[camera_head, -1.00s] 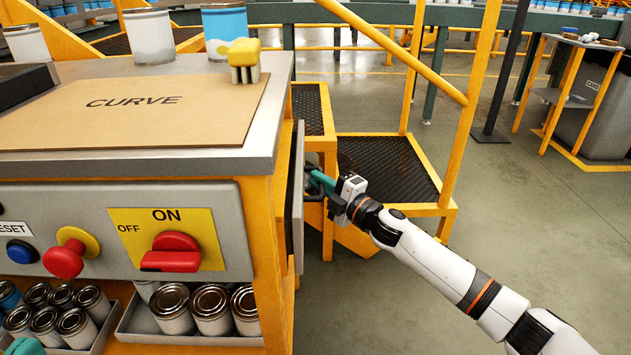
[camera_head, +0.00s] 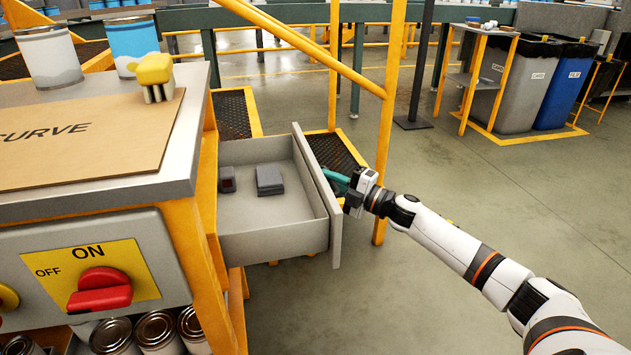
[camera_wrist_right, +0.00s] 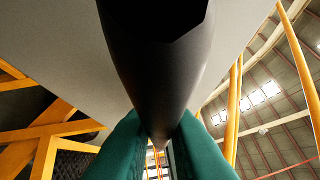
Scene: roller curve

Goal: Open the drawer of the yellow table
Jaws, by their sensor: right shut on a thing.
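The yellow table (camera_head: 187,236) with a grey metal top stands at the left of the head view. Its grey drawer (camera_head: 275,238) is pulled out on the right side, and its inside shows. My right gripper (camera_head: 333,182) is at the outer face of the drawer front (camera_head: 322,205). In the right wrist view, its green fingers (camera_wrist_right: 156,140) are shut on the dark drawer handle (camera_wrist_right: 158,60), with the pale drawer front behind. The head view hides the handle behind the drawer front. My left gripper is not in view.
Inside the drawer lie a grey block-like stack (camera_head: 270,180) and a small dark item (camera_head: 227,180). A yellow brush (camera_head: 155,76) stands on the tabletop. A yellow railing (camera_head: 388,110) and dark steps (camera_head: 335,150) are behind the drawer.

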